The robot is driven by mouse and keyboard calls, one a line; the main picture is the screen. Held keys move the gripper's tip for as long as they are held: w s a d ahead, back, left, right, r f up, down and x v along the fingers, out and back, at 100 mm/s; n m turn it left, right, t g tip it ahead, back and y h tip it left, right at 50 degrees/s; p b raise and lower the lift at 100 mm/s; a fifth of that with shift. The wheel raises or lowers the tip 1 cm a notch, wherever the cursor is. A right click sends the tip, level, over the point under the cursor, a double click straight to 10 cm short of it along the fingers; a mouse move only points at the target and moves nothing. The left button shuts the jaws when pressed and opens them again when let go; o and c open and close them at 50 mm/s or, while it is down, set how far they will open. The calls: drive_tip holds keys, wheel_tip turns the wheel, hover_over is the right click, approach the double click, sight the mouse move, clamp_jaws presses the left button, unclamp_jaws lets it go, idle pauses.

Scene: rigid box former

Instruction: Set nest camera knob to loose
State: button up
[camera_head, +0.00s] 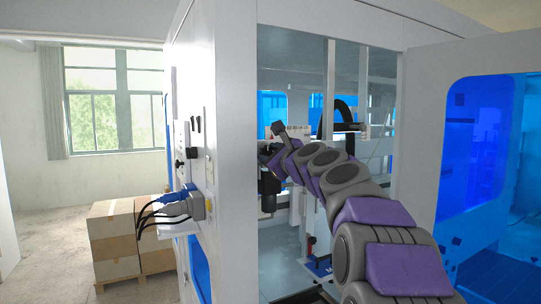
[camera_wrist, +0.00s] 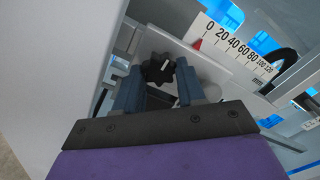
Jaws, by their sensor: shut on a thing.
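The black lobed knob (camera_wrist: 156,67) with a pale mark sits on a light grey plate (camera_wrist: 198,66) in the wrist view. My gripper (camera_wrist: 159,80) has its two blue-grey fingers on either side of the knob and is shut on it. In the head view my arm reaches into the machine, and my gripper (camera_head: 281,132) is small and partly hidden by its own wrist. A dark cylinder, perhaps the camera (camera_head: 268,190), hangs just below the wrist. The knob cannot be made out in the head view, and its setting cannot be read.
A white scale (camera_wrist: 236,46) marked 0 to 120 with a red pointer (camera_wrist: 197,44) lies right of the knob. A white cabinet wall (camera_head: 222,150) stands left of my arm, with an open blue-windowed door (camera_head: 425,150) to the right. Boxes (camera_head: 112,240) stand outside.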

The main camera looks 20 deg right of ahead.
drive_tip(key=shift+a+n+p, duration=0.1)
drive_tip(key=shift+n+p, duration=0.2)
drive_tip(key=shift+p, duration=0.1)
drive_tip(key=shift+w+n+p, duration=0.1)
drive_tip(key=shift+n+p, duration=0.2)
drive_tip(key=shift+p, duration=0.05)
drive_tip(key=shift+n+p, duration=0.7)
drive_tip(key=shift+n, duration=0.3)
drive_tip(key=n+b, duration=0.1)
drive_tip(key=n, duration=0.3)
drive_tip(key=shift+f, duration=0.2)
drive_tip(key=n+b, duration=0.7)
drive_tip(key=n, duration=0.3)
drive_tip(key=shift+f+n, duration=0.15)
drive_tip(key=shift+n, duration=0.15)
